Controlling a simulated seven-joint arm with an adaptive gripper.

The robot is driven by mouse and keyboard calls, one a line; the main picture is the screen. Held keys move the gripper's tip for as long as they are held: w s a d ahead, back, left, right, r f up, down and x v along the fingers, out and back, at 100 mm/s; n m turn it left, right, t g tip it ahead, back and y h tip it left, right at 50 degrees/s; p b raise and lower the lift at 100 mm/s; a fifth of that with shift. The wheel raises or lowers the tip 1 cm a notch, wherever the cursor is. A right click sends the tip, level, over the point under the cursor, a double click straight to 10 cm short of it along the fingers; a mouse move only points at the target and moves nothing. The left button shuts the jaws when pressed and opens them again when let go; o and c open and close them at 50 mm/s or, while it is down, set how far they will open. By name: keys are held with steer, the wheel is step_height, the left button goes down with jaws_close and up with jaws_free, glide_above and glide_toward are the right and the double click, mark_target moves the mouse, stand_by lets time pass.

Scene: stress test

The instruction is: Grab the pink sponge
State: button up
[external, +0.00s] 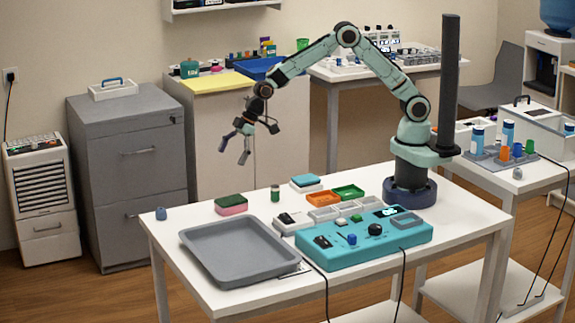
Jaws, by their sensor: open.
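The pink sponge (231,207) lies on the white table behind the grey tray. Its body is pink and its top layer is dark green. My gripper (244,155) hangs in the air above the sponge in the picture, with its fingers pointing down. Its fingers are spread open and nothing is between them. It is clearly apart from the sponge; how far it is in depth I cannot tell.
A grey tray (240,277) and a teal control box (365,252) fill the front of the table (450,208).

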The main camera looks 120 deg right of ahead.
steer(key=m+g, duration=0.1)
steer(key=g, duration=0.1)
glide_above(231, 200)
steer(key=s, duration=0.2)
steer(key=f, duration=0.9)
steer(key=shift+s+d+f, duration=0.1)
steer(key=shift+s+f, duration=0.05)
steer(key=shift+s, duration=0.05)
steer(key=shift+w+d+f, duration=0.1)
steer(key=shift+f, duration=0.25)
steer(key=x, duration=0.5)
steer(key=shift+w+f, duration=0.2)
steer(key=c, duration=0.8)
